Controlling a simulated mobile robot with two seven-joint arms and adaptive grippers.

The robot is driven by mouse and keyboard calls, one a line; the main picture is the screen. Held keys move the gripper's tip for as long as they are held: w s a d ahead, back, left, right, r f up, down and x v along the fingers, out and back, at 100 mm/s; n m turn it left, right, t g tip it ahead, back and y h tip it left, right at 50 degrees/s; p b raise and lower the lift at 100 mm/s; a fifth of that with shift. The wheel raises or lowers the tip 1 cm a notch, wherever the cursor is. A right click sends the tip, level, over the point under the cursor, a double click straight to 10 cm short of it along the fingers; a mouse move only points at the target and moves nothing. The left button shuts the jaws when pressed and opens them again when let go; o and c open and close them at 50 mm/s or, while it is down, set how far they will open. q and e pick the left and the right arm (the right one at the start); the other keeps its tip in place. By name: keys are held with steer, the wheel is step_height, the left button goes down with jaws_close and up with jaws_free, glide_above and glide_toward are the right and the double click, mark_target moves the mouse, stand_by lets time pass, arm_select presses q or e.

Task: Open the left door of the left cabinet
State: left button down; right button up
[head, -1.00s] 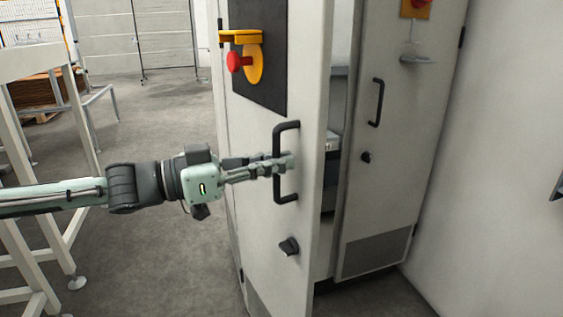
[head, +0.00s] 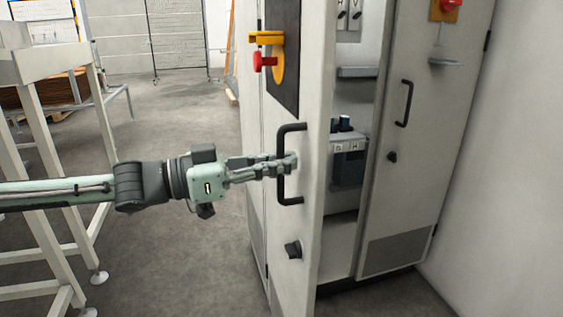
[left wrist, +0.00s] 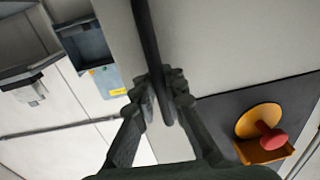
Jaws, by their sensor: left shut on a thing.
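The cabinet's left door (head: 305,220) stands partly open in the head view, swung out toward me, with the inside showing to its right. Its black bar handle (head: 282,186) is upright on the door face. My left gripper (head: 289,164) comes in from the left and is shut on that handle. In the left wrist view the fingers (left wrist: 162,95) close around the dark handle bar (left wrist: 146,35). My right gripper is out of view.
A red knob on a yellow plate (head: 271,60) juts from the left door above the handle, and a black knob (head: 293,249) sits below. A device (head: 347,160) stands inside the cabinet. A pale frame (head: 45,150) stands at the left. Grey floor between is clear.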

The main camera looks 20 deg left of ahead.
mark_target(306, 103)
arm_select(q)
steer(key=shift+f, duration=0.2)
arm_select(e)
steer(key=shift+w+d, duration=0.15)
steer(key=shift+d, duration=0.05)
arm_select(q)
steer(key=c, duration=1.6)
jaws_free()
steer(key=shift+r, duration=0.25)
step_height(306, 103, up, 10)
steer(key=shift+f, duration=0.1)
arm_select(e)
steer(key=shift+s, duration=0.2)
arm_select(q)
steer(key=shift+f, duration=0.1)
